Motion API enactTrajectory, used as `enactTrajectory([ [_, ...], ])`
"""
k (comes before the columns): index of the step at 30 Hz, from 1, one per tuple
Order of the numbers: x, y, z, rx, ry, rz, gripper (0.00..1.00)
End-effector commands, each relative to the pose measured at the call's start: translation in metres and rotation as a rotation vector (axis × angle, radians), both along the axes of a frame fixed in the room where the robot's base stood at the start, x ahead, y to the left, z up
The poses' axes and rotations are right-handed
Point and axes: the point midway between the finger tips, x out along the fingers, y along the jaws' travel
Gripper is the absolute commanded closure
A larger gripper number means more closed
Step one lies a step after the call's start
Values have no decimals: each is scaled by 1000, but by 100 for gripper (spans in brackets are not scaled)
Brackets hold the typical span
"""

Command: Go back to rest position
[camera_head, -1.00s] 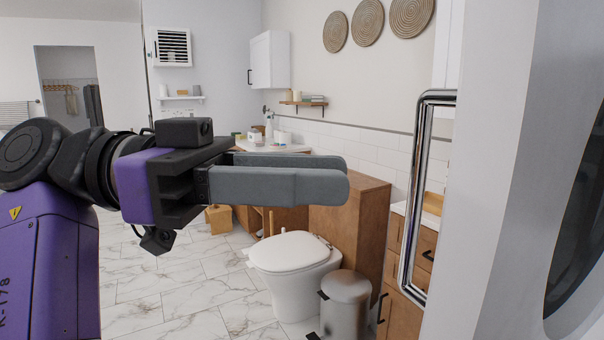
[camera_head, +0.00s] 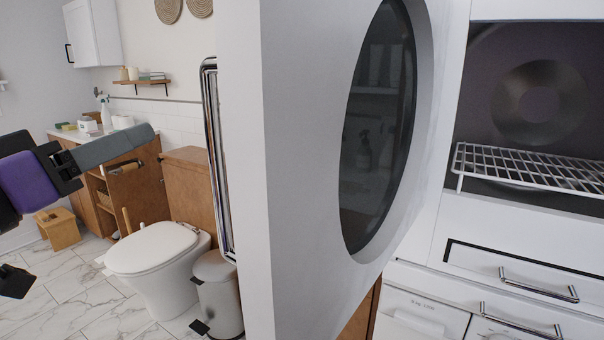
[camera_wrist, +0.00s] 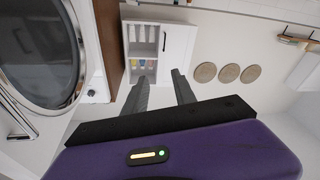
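My gripper (camera_head: 150,135) is at the left of the head view, with its grey fingers pointing right, above the toilet and in front of the wooden cabinets. In the wrist view my gripper (camera_wrist: 161,82) shows its two fingers apart with nothing between them. It is open and empty. My purple wrist housing fills the bottom of the wrist view. Most of my arm is outside the head view.
An open white door with a round dark window (camera_head: 378,130) stands close in front. Right of it is a white appliance with a wire rack (camera_head: 530,168). A toilet (camera_head: 155,250) and a bin (camera_head: 217,290) stand left. Marble floor (camera_head: 85,300) is clear at lower left.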

Motion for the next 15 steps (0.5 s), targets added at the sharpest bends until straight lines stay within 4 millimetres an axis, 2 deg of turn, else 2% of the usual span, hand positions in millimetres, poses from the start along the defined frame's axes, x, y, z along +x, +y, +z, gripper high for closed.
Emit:
enactTrajectory([
  [3,26,8,-41,-81,3,144,68],
  [7,46,8,-92,-155,3,305,68],
  [11,53,-1,-141,-206,-1,445,68],
  [15,48,-24,-191,-236,-3,573,68],
])
